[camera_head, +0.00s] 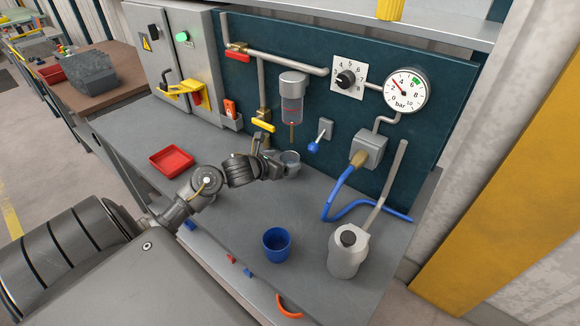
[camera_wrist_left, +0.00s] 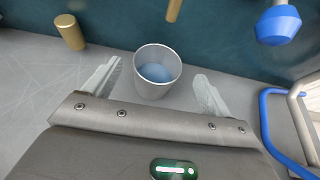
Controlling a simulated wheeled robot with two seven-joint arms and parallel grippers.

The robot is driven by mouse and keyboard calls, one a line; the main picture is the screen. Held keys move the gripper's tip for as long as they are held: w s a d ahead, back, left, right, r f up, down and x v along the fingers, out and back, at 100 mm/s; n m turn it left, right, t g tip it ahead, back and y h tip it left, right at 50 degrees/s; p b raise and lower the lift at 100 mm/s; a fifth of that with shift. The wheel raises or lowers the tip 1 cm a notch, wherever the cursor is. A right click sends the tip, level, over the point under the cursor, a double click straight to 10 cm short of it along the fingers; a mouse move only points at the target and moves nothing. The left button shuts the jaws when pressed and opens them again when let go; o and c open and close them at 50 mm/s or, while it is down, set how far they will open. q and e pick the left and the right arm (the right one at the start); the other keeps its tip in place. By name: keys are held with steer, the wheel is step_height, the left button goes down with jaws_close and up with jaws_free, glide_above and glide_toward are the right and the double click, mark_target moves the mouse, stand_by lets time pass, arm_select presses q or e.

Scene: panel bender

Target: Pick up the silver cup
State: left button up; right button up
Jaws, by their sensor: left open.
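The silver cup (camera_head: 290,160) stands upright on the grey bench top, below the clear filter bowl on the panel. In the left wrist view the silver cup (camera_wrist_left: 157,74) shows from above, with something blue inside it. My left gripper (camera_head: 281,167) is at the cup. In the left wrist view my left gripper (camera_wrist_left: 155,88) is open, with one finger on each side of the cup and gaps between fingers and cup. My right gripper is not in view.
A blue cup (camera_head: 277,244) and a grey oil can (camera_head: 347,252) stand nearer on the bench. A red tray (camera_head: 171,161) lies to the left. A blue-knobbed lever (camera_head: 318,138) and a blue hose (camera_head: 368,208) are right of the silver cup. The teal panel (camera_head: 446,93) rises behind.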

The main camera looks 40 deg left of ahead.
mark_target(295, 156)
arm_select(q)
steer(key=p+x, duration=0.1)
steer(key=x, duration=0.3)
steer(key=shift+w+a+p, duration=0.15)
steer(key=shift+w+p, duration=0.15)
steer(key=shift+p, duration=0.05)
steer(key=shift+w+f, duration=0.15)
steer(key=shift+f, duration=0.05)
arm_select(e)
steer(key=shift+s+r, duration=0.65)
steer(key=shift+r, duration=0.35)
arm_select(q)
steer(key=c, duration=1.1)
steer(key=shift+c, duration=0.2)
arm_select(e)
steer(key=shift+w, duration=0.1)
arm_select(q)
steer(key=shift+r, duration=0.1)
